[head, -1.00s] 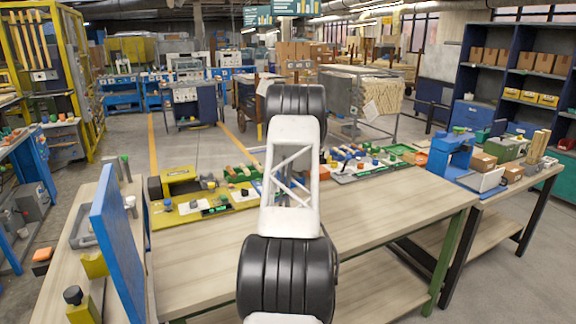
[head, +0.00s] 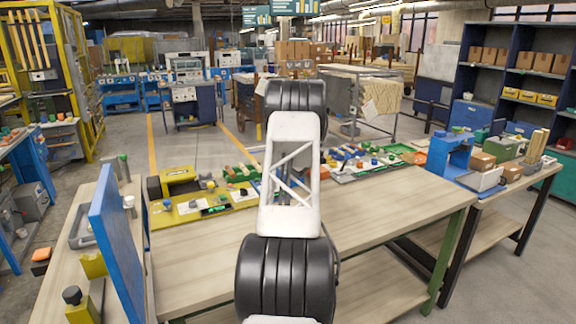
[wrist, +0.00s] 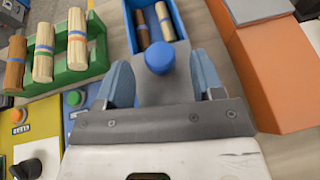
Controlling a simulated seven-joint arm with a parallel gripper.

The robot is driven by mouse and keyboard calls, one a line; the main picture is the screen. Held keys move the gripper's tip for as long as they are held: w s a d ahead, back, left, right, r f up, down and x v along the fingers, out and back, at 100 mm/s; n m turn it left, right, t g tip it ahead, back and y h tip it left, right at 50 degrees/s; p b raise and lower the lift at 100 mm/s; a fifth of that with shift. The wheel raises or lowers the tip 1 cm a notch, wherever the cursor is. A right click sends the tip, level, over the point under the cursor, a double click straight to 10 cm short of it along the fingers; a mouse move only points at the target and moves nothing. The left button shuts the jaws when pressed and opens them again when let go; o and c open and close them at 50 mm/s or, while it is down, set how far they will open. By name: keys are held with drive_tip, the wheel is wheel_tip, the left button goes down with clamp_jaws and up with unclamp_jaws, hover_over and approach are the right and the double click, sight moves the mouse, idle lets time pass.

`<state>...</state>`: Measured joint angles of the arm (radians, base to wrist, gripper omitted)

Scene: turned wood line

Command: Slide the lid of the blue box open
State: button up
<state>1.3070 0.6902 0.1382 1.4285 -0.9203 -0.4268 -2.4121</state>
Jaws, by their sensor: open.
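In the wrist view the blue box (wrist: 180,22) is at the top centre. Its far part is uncovered, and wooden pieces (wrist: 143,27) lie inside. A grey lid (wrist: 165,91) covers the near part. A round blue knob (wrist: 160,57) stands on the lid. My gripper (wrist: 160,66) is open, with one pale blue finger on each side of the knob. Gaps show between the knob and both fingers. The lid's near end is hidden behind my gripper's body. In the head view my own arm hides the gripper, and I cannot make out the box.
A green rack (wrist: 75,72) of wooden dowels stands close on the left. An orange block (wrist: 268,72) is close on the right. Yellow (wrist: 35,125) and blue (wrist: 78,97) button panels lie lower left. In the head view the workbench's (head: 385,215) front is clear.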

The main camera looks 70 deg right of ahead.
drive_tip(key=shift+v, duration=3.1)
drive_tip(key=shift+s, duration=0.1)
